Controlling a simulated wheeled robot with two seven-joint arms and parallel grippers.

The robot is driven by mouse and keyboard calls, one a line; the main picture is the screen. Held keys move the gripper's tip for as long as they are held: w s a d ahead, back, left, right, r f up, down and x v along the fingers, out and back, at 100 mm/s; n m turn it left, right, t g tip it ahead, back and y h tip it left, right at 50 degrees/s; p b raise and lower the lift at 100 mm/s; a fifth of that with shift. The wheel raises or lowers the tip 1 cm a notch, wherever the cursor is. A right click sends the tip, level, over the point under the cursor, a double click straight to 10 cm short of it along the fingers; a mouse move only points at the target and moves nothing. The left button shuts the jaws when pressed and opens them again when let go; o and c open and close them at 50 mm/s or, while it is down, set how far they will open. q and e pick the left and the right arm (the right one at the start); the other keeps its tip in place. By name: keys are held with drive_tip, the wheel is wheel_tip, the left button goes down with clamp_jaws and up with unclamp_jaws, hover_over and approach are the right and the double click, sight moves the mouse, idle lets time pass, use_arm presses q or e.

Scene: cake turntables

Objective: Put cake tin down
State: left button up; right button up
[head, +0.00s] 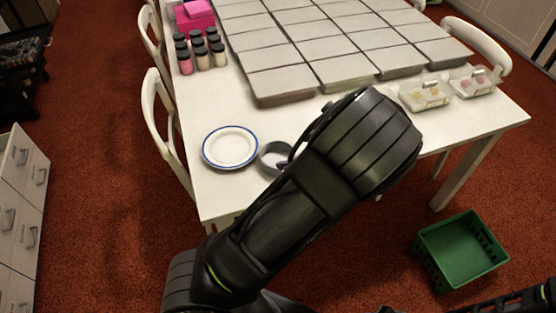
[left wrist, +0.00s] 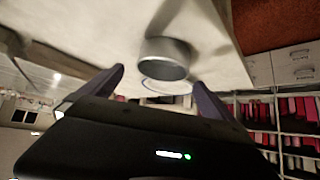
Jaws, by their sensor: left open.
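The grey round cake tin (head: 272,156) stands on the white table, just right of a blue-rimmed plate, partly hidden behind my left arm. In the left wrist view the tin (left wrist: 166,58) is seen from the side, between and beyond the two finger tips. My left gripper (left wrist: 158,78) is open, with a finger on each side of the tin's line and a gap to both visible. In the head view my arm hides most of this gripper; only a purplish bit of finger (head: 283,165) shows at the tin.
The white plate (head: 230,147) lies left of the tin. Large grey slabs (head: 330,50) cover the table's middle. Several small jars (head: 201,52), a pink box (head: 193,15) and clear boxes (head: 425,95) stand around them. A green crate (head: 458,250) sits on the floor.

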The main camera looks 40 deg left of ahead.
sight(270, 158)
use_arm(q)
drive_tip(key=shift+s, duration=0.1)
drive_tip(key=shift+x, duration=1.3)
drive_tip(key=shift+s+a+f+p, duration=0.1)
drive_tip(key=shift+a+f+p, duration=0.2)
drive_tip(key=shift+a+p, duration=0.1)
drive_tip(key=p+x, duration=0.1)
drive_tip(key=x, duration=0.2)
drive_tip(key=shift+s+a+f, duration=0.1)
drive_tip(key=shift+f, duration=0.1)
drive_tip(key=shift+a+f, duration=0.2)
drive_tip(key=shift+f, duration=0.1)
